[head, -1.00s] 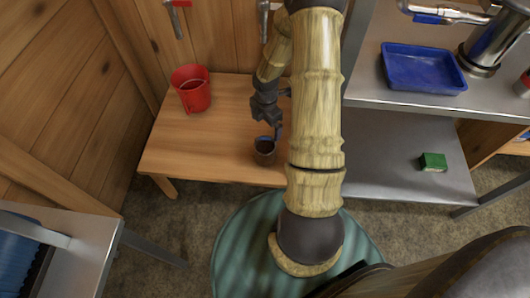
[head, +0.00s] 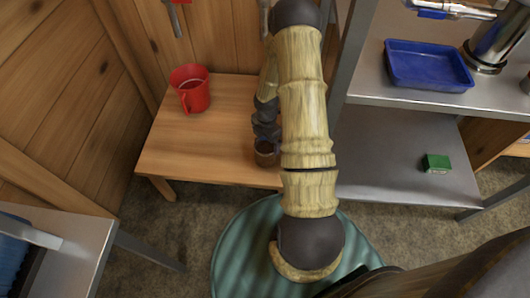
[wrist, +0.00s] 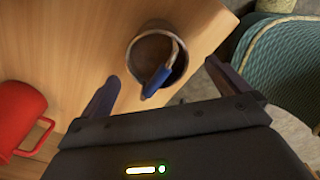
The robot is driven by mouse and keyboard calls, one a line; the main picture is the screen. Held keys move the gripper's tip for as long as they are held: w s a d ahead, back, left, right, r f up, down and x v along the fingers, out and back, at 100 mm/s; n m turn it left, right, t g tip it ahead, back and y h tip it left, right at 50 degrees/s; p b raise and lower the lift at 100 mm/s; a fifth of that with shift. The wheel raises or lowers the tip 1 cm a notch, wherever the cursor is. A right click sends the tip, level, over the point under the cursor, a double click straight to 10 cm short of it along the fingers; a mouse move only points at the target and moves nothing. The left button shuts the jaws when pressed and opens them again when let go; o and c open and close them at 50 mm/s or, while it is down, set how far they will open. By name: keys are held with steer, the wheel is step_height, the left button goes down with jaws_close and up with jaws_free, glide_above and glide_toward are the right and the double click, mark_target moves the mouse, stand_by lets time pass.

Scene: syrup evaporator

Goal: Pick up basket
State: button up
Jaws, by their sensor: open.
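The basket is probably the small round brown container (wrist: 160,55) with a blue-gripped handle across its top, standing on the wooden table (wrist: 75,40). In the head view only a little of the container (head: 265,159) shows; my gripper hides the rest. In the wrist view my gripper (wrist: 162,72) is open and empty. Its fingers reach to either side of the container's near part, and I cannot tell whether they touch it. The blue grip points toward my gripper's palm. In the head view my gripper (head: 265,143) is right at the container.
A red mug (head: 189,88) stands on the same table, left of my gripper. To the right, a metal shelf unit holds a blue tray (head: 428,65) above and a green block (head: 437,163) below. A metal table (head: 75,240) stands at the lower left.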

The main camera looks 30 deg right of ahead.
mark_target(265, 145)
steer(key=f, duration=0.3)
steer(key=f+b, duration=0.1)
steer(key=shift+w+f, duration=0.25)
steer(key=c, duration=1.4)
step_height(265, 145, up, 10)
steer(key=p, duration=0.2)
steer(key=shift+p, duration=0.4)
steer(key=shift+c, duration=0.2)
